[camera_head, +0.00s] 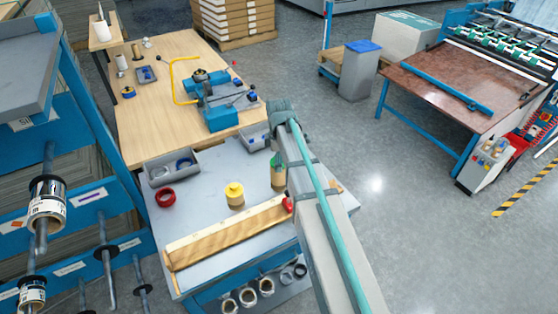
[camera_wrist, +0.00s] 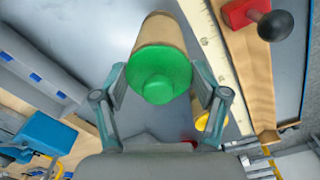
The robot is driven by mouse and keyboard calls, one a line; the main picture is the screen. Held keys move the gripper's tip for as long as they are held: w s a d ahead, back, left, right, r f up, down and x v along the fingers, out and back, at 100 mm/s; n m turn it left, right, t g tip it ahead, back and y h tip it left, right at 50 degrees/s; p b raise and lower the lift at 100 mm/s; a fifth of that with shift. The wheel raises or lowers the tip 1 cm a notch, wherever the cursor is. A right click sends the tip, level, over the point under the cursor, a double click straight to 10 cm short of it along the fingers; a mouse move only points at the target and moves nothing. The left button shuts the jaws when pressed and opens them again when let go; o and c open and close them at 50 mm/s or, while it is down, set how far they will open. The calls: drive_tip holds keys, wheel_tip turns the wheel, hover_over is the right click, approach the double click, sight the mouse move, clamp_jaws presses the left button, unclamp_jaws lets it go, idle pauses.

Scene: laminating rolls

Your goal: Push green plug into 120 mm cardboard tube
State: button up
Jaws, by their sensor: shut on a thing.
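The green plug (camera_wrist: 163,75) is at the near end of a brown cardboard tube (camera_wrist: 160,35) in the wrist view, its round knob facing the camera. In the head view the plug (camera_head: 278,160) is on top of the upright tube (camera_head: 278,178), at the right part of the grey bench. My gripper (camera_wrist: 162,80) is shut on the green plug, one finger on each side. My arm hides part of the tube in the head view. How deep the plug sits, and the tube's printed length, cannot be read.
A yellow plug (camera_head: 235,190) sits on a short tube left of mine. A long wooden trough with a scale (camera_head: 225,232) runs along the bench front, a red stop with a black knob (camera_wrist: 240,12) at its end. A red ring (camera_head: 166,197) and grey bin (camera_head: 172,168) are at left.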

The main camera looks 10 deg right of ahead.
drive_tip(key=shift+s+f, duration=0.2)
drive_tip(key=shift+f, duration=0.25)
drive_tip(key=shift+c, duration=0.5)
drive_tip(key=shift+o, duration=0.2)
drive_tip(key=o, duration=1.2)
drive_tip(key=shift+f, duration=0.1)
drive_tip(key=shift+o, duration=1.1)
drive_tip(key=shift+w, duration=0.2)
drive_tip(key=shift+r, duration=0.25)
